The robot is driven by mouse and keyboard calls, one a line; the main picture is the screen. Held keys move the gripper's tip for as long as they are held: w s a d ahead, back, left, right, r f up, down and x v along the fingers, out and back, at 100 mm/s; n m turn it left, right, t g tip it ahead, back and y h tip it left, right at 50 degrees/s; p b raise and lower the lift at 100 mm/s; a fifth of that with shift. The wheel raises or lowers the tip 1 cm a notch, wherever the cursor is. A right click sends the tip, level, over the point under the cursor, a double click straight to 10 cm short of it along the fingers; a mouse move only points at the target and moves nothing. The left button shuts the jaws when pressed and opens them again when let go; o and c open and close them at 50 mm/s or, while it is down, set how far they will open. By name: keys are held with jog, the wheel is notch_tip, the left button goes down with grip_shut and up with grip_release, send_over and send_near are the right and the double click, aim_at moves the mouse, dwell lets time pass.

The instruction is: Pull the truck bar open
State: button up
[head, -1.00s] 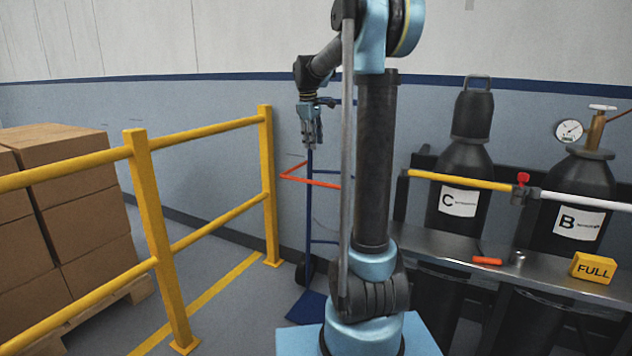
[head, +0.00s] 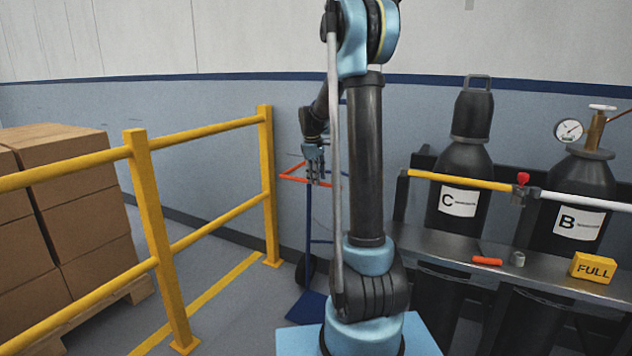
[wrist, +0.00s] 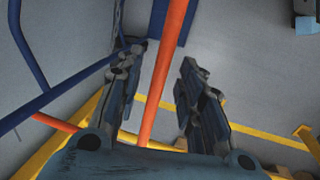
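My gripper (head: 315,180) points down at the bar, and my arm hides part of the truck. In the wrist view, the bar (wrist: 166,55) runs between the two spread fingers of my gripper (wrist: 160,62), with visible gaps on both sides. A second orange-red piece (wrist: 55,123) shows at lower left, beside blue truck tubing (wrist: 28,48).
A yellow railing (head: 145,220) stands left of the truck, with stacked boxes (head: 65,190) behind it. At right, gas cylinders C (head: 462,165) and B (head: 575,190) stand in a rack with a yellow and white bar (head: 465,180). A yellow FULL block (head: 593,267) sits on its shelf.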

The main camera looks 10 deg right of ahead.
jog(key=shift+w+d+f, duration=0.1)
jog(key=shift+f, duration=0.65)
jog(key=shift+c, duration=0.4)
grip_shut()
